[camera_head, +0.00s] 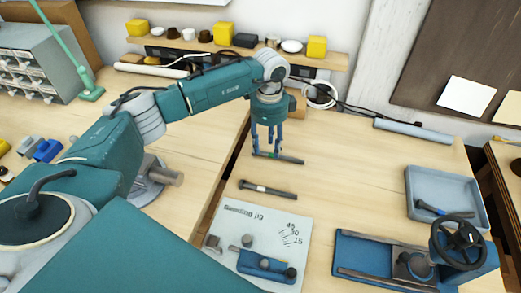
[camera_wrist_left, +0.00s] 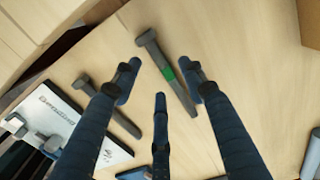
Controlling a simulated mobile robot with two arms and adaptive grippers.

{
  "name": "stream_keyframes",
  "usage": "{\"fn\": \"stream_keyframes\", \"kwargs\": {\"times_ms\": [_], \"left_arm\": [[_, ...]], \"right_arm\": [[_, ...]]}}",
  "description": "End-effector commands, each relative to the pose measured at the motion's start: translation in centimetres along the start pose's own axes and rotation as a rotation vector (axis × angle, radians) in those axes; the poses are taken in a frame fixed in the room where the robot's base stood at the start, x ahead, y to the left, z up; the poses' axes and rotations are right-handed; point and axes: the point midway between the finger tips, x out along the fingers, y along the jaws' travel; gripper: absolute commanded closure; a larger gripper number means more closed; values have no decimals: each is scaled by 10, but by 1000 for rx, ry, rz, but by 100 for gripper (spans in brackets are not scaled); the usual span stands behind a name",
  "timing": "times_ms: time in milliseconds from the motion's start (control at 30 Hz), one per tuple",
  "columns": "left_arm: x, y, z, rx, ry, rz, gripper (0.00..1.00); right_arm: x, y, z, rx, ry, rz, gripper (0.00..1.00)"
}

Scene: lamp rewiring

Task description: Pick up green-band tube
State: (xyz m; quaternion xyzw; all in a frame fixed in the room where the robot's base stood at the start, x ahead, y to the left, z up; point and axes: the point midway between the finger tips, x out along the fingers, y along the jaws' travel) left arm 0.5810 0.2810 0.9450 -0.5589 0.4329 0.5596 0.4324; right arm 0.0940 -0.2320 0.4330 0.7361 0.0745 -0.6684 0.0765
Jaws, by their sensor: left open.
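The green-band tube (camera_head: 289,160) is a dark grey rod with a wider end, lying on the wooden table; its green band shows clearly in the wrist view (camera_wrist_left: 169,74). My left gripper (camera_head: 269,151) points down over it, with its fingers spread and nothing held. In the wrist view the left gripper (camera_wrist_left: 163,88) has the tube running between its fingertips, closest to the right-hand finger. I cannot tell whether that finger touches it. The fingers hide part of the tube in the head view. My right gripper is not in view.
A similar tube with a pale band (camera_head: 267,190) lies nearer, beside the white bending jig (camera_head: 225,222). A grey tray (camera_head: 421,180) holding a dark tool and a blue device with a black wheel (camera_head: 458,243) stand at right. The table between is clear.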

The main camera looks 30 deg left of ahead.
Motion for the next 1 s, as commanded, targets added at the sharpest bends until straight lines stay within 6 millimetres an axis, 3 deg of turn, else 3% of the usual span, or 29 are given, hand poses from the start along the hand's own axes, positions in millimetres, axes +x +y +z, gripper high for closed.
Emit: {"fn": "stream_keyframes", "kwargs": {"times_ms": [67,200,467,700,1000], "left_arm": [[9,1,1,-1,-2,4,58],[28,0,0,0,0,2,58],[33,0,0,1,0,-1,58],[32,0,0,0,0,-1,100],[31,-1,0,0,1,-2,100]], "right_arm": [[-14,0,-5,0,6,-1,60],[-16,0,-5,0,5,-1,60],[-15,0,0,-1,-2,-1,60],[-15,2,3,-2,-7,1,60],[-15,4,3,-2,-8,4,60]]}}
